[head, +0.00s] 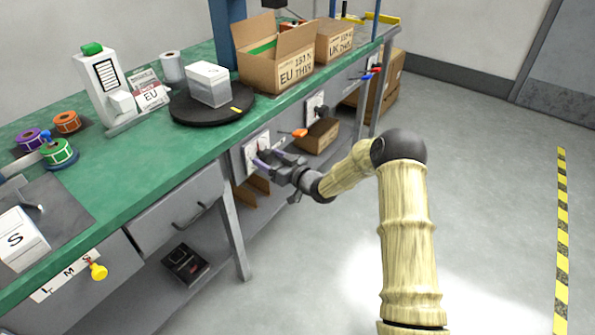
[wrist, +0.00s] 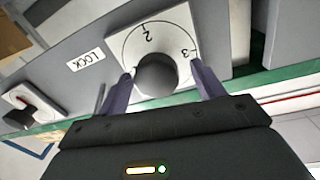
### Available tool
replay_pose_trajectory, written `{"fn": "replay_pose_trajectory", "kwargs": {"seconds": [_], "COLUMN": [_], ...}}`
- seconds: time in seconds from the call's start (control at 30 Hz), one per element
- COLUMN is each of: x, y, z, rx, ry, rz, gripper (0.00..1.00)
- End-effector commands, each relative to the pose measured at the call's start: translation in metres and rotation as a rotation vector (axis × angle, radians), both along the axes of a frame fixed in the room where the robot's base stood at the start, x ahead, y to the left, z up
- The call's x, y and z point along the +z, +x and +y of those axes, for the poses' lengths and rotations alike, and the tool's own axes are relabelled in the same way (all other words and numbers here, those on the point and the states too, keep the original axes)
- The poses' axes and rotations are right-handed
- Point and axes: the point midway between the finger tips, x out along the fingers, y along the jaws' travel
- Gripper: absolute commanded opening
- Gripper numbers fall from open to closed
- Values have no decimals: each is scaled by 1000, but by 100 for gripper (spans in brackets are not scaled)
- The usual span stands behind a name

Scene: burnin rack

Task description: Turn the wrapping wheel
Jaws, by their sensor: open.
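A dark round knob (wrist: 157,75) sits on a white dial plate (wrist: 183,38) marked 2 and 3. In the head view this plate (head: 250,152) is on the bench's front, below the green top. My gripper (head: 272,158) is in front of it. In the wrist view its open fingers (wrist: 163,85) stand either side of the knob; I cannot tell whether they touch it. The knob's pointer is not clear. A black round turntable (head: 208,110) on the bench above carries a white box (head: 209,85).
A LOCK label (wrist: 86,60) and a second plate with a dark knob (wrist: 20,116) are beside the dial. An orange-tipped handle (head: 300,132) juts out nearby. Open cardboard box (head: 278,72) and label rolls (head: 60,152) are on the bench. The floor (head: 490,180) at right is clear.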

Motion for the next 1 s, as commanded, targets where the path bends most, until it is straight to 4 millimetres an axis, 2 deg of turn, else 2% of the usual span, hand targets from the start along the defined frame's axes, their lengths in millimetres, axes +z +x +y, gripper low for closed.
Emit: {"fn": "replay_pose_trajectory", "kwargs": {"seconds": [0.7,0.83,1.0], "x": [1,1,1], "y": [-89,-101,-107], "z": [-110,-124,-131], "rx": [-18,-18,-16], "ry": [1,-1,1], "rz": [3,2,-1], "gripper": [68,68,68]}}
